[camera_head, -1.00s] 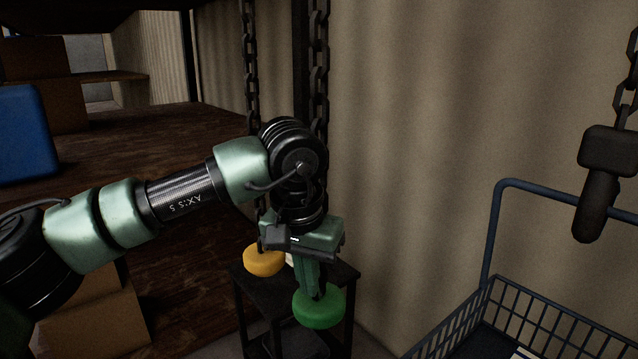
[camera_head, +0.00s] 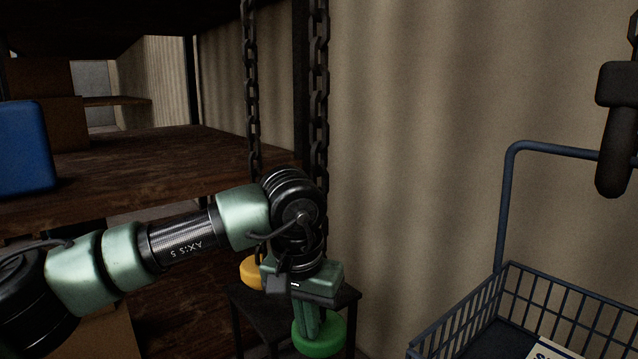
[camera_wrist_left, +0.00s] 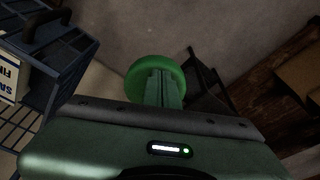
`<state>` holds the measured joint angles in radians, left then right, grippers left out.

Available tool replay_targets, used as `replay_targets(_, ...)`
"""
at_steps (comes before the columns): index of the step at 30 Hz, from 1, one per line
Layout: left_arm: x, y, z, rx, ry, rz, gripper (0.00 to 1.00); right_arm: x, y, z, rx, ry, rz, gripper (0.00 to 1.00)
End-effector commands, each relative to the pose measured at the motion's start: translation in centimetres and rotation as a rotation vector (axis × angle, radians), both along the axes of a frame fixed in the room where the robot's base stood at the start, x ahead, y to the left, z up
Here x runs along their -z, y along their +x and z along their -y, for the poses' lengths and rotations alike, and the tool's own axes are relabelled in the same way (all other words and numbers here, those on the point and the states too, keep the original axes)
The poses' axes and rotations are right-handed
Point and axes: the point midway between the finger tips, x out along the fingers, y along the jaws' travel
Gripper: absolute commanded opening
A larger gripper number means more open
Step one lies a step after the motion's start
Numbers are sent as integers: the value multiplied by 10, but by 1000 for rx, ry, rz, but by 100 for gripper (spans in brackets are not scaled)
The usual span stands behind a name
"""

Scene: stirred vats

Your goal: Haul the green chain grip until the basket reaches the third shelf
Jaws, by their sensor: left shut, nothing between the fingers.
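The green chain grip (camera_head: 322,338), a round disc, is low in the head view, directly under the tips of my left gripper (camera_head: 312,325). The left wrist view shows the green grip (camera_wrist_left: 150,78) behind the shut fingers (camera_wrist_left: 163,88). The fingers hide part of it; nothing shows between them. Two dark chains (camera_head: 319,70) hang above, partly hidden by my arm. The blue wire basket (camera_head: 505,268) is at the lower right, with a printed box (camera_head: 550,350) in it. A dark hook block (camera_head: 617,130) on a chain is above its handle. My right gripper is out of view.
A yellow disc grip (camera_head: 250,272) hangs left of the green one. A dark stool (camera_head: 345,299) stands by the grips. Wooden shelving (camera_head: 150,165) with a blue container (camera_head: 25,150) and brown boxes is at left. Bare wall fills the middle right.

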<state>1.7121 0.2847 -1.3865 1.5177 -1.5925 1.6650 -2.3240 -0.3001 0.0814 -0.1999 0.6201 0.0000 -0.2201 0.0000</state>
Motion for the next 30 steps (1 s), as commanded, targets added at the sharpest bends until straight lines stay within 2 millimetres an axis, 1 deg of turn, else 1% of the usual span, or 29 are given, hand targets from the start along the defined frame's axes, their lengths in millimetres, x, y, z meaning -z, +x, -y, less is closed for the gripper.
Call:
replay_targets(5, -11, 1, 0, -1, 0, 1, 0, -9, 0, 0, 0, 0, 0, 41)
replay_targets(30, -113, 0, 0, -1, -1, 2, 0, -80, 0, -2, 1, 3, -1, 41)
